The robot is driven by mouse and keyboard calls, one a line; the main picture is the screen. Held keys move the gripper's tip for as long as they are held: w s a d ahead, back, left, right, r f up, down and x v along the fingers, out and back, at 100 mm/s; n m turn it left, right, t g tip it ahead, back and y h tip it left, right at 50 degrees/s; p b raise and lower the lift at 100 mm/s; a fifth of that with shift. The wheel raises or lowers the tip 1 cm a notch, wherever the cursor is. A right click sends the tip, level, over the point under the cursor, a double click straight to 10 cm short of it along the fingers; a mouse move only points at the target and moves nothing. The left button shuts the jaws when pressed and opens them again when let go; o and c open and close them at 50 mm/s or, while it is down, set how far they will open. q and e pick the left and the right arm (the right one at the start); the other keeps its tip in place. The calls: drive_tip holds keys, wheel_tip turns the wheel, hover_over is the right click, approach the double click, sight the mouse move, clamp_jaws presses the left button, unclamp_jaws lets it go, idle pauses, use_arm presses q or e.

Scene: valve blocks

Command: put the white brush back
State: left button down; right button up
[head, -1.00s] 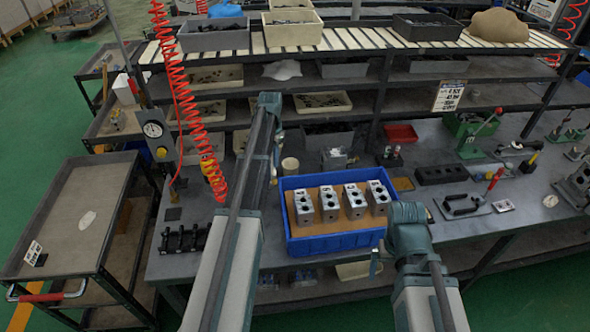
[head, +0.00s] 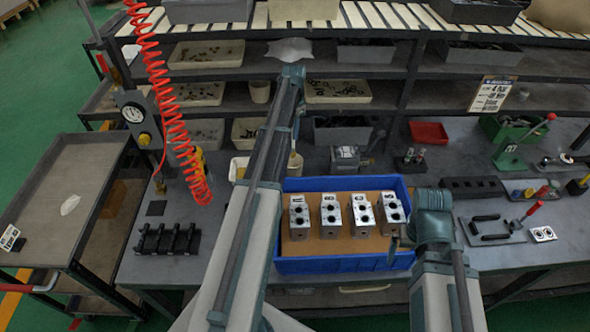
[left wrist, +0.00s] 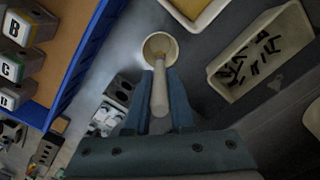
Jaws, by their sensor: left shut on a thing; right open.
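The white brush (left wrist: 160,92) is held between the fingers of my left gripper (left wrist: 160,88). Its far end overlaps the mouth of a pale round cup (left wrist: 149,41) in the left wrist view; I cannot tell how deep it is in. In the head view the cup (head: 296,166) stands on the bench behind the blue crate, partly hidden by my left arm. My left gripper's fingers are hidden behind that arm there. My right gripper (head: 394,252) is near the crate's right front side, apart from the brush; its fingers are barely visible.
The blue crate (head: 330,263) holds several metal valve blocks (head: 331,216). A cream tray with yellow contents (left wrist: 195,12) and a bin of dark parts (left wrist: 262,55) lie near the cup. A red coiled hose (head: 172,110) hangs at left. Shelves rise behind.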

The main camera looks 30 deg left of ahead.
sight(293, 151)
use_arm(q)
drive_tip(key=shift+f+b, duration=4.85)
drive_tip(key=shift+f, duration=0.1)
drive_tip(key=shift+f, duration=0.25)
drive_tip(key=c, duration=0.8)
unclamp_jaws()
drive_tip(key=shift+r, duration=0.1)
drive_tip(key=shift+o, duration=0.2)
drive_tip(key=shift+r, duration=0.15)
wheel_tip(293, 151, up, 12)
drive_tip(key=p, duration=1.2)
drive_tip(key=shift+w, duration=0.2)
